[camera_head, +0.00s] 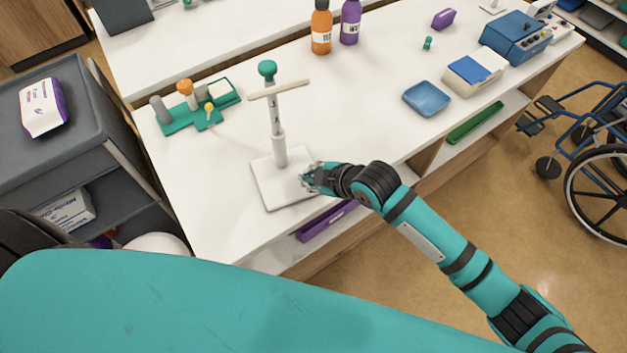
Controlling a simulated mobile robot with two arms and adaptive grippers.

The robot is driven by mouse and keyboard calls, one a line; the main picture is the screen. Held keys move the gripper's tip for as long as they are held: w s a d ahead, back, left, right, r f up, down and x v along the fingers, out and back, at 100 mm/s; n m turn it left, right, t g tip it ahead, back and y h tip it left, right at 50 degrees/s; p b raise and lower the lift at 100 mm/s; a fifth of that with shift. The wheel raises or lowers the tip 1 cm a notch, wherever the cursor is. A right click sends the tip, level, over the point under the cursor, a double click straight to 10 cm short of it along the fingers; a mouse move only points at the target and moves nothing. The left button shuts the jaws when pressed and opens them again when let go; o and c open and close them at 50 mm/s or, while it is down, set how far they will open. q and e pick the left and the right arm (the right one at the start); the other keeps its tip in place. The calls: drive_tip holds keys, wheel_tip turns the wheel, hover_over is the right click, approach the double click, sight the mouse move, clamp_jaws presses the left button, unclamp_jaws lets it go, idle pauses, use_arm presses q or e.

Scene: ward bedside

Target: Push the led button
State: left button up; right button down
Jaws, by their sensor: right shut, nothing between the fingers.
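I cannot make out a button clearly marked as the LED button. A white stand (277,120) with an upright post, a crossbar and a green knob on top rises from a flat square white base (277,191) near the counter's front edge. My right gripper (308,179) is shut and empty at the right edge of that base. It covers part of the base, and I cannot tell whether it touches. A blue device (516,38) with small controls on its right side stands at the far right of the counter. My left gripper is out of view.
On the white counter (345,110) are a green tool rack (182,122), orange (321,27) and purple (350,22) bottles, a blue tray (427,98) and a white box (473,76). A grey cart (75,120) stands left, a wheelchair (597,186) right.

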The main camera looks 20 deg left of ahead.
drive_tip(key=shift+f, duration=0.1)
drive_tip(key=shift+f, duration=0.5)
idle(0.6)
drive_tip(key=shift+r+p, duration=0.5)
drive_tip(key=shift+r, duration=0.1)
wheel_tip(320, 180, up, 6)
drive_tip(key=p, duration=0.6)
